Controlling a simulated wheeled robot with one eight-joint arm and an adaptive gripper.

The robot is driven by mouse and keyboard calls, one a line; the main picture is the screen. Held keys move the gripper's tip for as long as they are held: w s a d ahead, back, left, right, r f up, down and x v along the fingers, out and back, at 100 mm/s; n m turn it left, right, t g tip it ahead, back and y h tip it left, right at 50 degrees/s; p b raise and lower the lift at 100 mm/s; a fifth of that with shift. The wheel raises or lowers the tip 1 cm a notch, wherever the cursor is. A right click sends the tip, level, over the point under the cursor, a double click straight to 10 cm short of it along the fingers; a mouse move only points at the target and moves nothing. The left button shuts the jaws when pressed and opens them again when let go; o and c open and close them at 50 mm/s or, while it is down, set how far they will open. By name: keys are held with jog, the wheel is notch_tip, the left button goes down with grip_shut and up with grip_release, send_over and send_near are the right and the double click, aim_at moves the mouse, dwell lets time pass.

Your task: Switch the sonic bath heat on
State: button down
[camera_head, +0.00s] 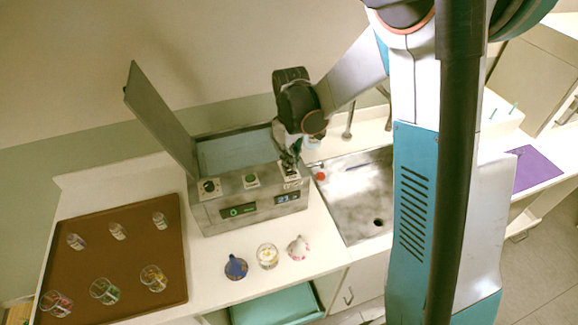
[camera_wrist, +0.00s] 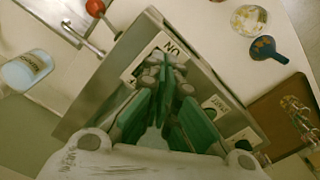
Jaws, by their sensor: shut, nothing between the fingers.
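The sonic bath (camera_head: 250,212) is a grey metal box on the counter with its lid (camera_head: 160,115) standing open at the left. Its top front edge has a black knob on a white plate (camera_head: 209,187), a green button (camera_head: 251,181) and a right-hand white switch plate (camera_head: 291,183). In the wrist view this plate (camera_wrist: 150,50) reads ON. My gripper (camera_head: 291,164) is shut and empty, its tips pointing down at this plate. In the wrist view my gripper's fingertips (camera_wrist: 172,66) cover the switch, so its position and any contact are unclear. The front has a green display (camera_head: 238,211) and a blue display (camera_head: 287,198).
A steel sink (camera_head: 355,195) with a tap (camera_head: 348,130) lies right of the bath. A red ball-topped part (camera_head: 320,176) is close by. A blue flask (camera_head: 236,267), glass dish (camera_head: 267,256) and white flask (camera_head: 298,247) stand in front. A brown tray (camera_head: 120,262) holds several glasses.

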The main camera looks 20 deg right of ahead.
aim_at(291, 171)
jog(key=shift+f+b, duration=0.85)
jog(key=shift+f, duration=0.15)
dwell(0.4)
jog(key=shift+r, duration=0.15)
jog(key=shift+r+p, duration=2.05)
jog(key=shift+r, duration=1.35)
jog(key=shift+s, duration=0.1)
jog(key=shift+s+r+b, duration=0.15)
jog(key=shift+s+b, duration=0.1)
jog(key=shift+b, duration=0.4)
jog(key=s+f+m+t+b, duration=0.2)
jog(key=s+m+t+b, duration=0.1)
jog(key=s+b, duration=0.6)
jog(key=s+f+m+t+b, duration=0.2)
jog(key=s+m+t+b, duration=0.1)
jog(key=s+b, duration=0.5)
jog(key=s+t, duration=0.1)
jog(key=s, duration=0.1)
jog(key=shift+s+f+b, duration=0.3)
jog(key=shift+s+b, duration=0.05)
jog(key=shift+b, duration=0.05)
